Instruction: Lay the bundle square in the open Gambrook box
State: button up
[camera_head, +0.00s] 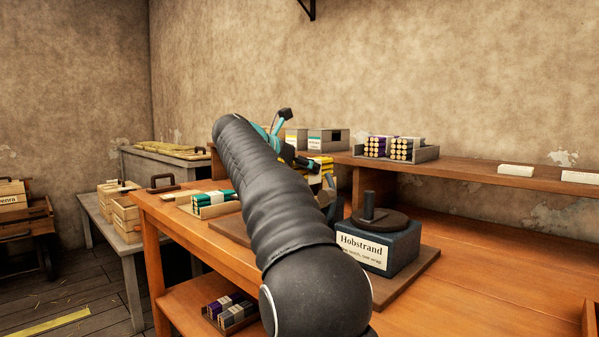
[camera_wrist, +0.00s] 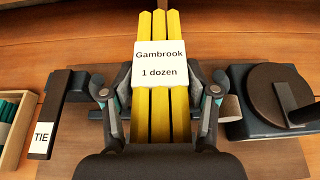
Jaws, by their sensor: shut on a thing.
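My gripper (camera_wrist: 160,95) is shut on a bundle of yellow sticks (camera_wrist: 160,121), one finger on each side. The bundle has a white label (camera_wrist: 160,64) reading "Gambrook 1 dozen". It lies lengthwise in the wrist view, its far ends over the wood; its near end is hidden by my gripper. In the head view my arm hides most of my gripper, and yellow sticks (camera_head: 321,166) show just right of the arm. Open-topped wooden boxes (camera_head: 126,218) stand on a grey bench at the left. I cannot read which is the Gambrook box.
A press marked "Hobstrand" (camera_head: 376,246) stands on the workbench right of my arm. A tray of green bundles (camera_head: 196,210) is to the left. A dark bar marked "TIE" (camera_wrist: 60,100) lies left of the bundle. A tray of wrapped bundles (camera_head: 428,154) stands on the shelf.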

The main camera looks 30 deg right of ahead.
jog(key=shift+f, duration=0.55)
jog(key=o, duration=1.4)
jog(key=shift+c, duration=0.2)
jog(key=shift+r, duration=0.5)
jog(key=p+v, duration=0.1)
jog(key=v, duration=1.1)
jog(key=shift+p, duration=0.35)
